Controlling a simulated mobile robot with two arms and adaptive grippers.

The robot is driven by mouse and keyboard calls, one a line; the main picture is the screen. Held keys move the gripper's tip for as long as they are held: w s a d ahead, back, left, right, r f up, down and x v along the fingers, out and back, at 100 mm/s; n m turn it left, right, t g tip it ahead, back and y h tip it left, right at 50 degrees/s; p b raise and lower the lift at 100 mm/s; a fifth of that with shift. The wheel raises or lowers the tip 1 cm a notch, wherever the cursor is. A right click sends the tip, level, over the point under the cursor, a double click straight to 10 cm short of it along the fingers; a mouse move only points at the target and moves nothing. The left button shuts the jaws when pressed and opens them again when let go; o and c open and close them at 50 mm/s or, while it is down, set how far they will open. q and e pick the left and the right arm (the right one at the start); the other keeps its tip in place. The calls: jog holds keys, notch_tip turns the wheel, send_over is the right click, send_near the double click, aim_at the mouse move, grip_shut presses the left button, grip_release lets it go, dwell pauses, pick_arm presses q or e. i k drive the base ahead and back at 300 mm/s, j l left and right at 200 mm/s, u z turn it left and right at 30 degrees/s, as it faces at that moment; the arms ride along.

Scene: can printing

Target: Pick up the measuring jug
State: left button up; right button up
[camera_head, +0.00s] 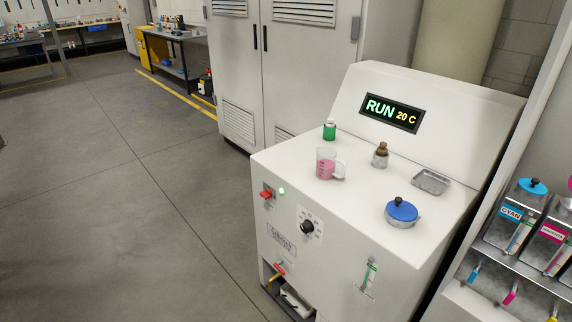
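The measuring jug (326,165) stands upright on top of the white machine (290,170). It is clear, holds pink liquid in its lower part, and its handle points right. It stands in front of a small green bottle (329,131) and left of a brown-topped container (380,157). Neither of my grippers is in view.
A blue-lidded pot (401,212) and a shallow metal tray (430,182) share the machine top. The machine's raised panel display (392,113) reads RUN 20 C. An ink rack (500,262) stands close on the right. The grey floor (110,200) at left is clear.

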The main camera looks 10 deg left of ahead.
aim_at(327, 158)
jog(key=i+z, duration=0.35)
jog(key=i+j+z, duration=0.3)
jog(key=i, duration=0.15)
